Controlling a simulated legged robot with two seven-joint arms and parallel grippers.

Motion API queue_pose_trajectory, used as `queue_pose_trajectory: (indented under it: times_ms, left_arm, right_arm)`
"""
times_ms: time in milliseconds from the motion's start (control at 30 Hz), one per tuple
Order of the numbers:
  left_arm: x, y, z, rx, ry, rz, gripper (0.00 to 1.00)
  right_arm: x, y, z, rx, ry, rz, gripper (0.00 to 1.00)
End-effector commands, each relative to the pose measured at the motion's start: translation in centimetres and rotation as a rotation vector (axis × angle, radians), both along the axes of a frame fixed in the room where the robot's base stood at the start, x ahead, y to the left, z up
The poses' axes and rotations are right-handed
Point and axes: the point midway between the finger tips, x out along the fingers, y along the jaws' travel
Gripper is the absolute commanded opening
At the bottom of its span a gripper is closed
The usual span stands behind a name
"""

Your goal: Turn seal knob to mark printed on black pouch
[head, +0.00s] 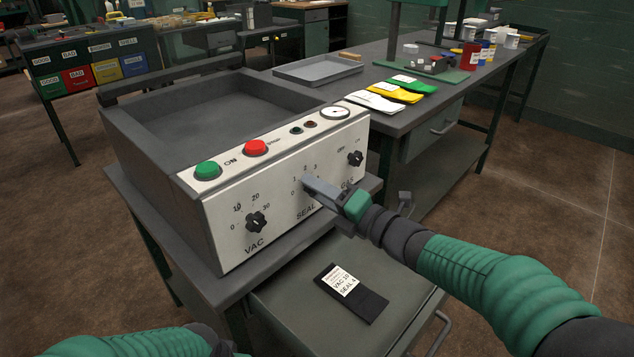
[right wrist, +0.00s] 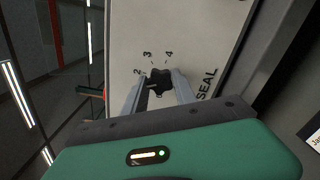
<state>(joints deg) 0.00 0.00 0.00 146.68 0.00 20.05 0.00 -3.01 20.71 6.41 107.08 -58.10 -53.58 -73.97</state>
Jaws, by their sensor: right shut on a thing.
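The vacuum sealer's white front panel (head: 270,190) carries the black VAC knob (head: 257,222) and, in the middle, the SEAL dial. My right gripper (head: 309,184) is at the SEAL dial and hides its knob in the head view. In the right wrist view the black seal knob (right wrist: 159,82) sits between the fingers of my right gripper (right wrist: 158,92), which is shut on it. The numbers 2, 3 and 4 show around it. The black pouch (head: 351,292) lies below the panel; its white label reads VAC 10, SEAL 4. My left gripper is not in view; only part of my left arm shows.
The black GAS knob (head: 355,158) is to the right of the SEAL dial. The green ON button (head: 207,170) and red STOP button (head: 255,147) sit along the panel's top. White, yellow and green pouches (head: 396,92) lie on the bench behind.

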Motion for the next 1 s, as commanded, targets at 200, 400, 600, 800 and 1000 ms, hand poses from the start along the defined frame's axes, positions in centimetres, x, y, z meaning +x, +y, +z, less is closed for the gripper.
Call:
queue_pose_trajectory:
  times_ms: [200,400,600,800,1000]
  left_arm:
    - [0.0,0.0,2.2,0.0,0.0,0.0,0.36]
    - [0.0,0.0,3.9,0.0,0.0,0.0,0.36]
    - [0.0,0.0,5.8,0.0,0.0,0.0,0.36]
    - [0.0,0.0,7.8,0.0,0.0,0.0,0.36]
    - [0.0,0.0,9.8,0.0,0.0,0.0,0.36]
  right_arm:
    - [0.2,-0.3,0.3,0.125,0.165,-0.008,0.0]
    - [0.2,-0.3,0.3,0.242,0.315,-0.009,0.0]
    - [0.3,-0.4,0.3,0.359,0.466,-0.011,0.0]
    - [0.3,-0.4,0.2,0.476,0.617,-0.013,0.0]
    - [0.2,-0.4,0.1,0.592,0.766,-0.014,0.0]
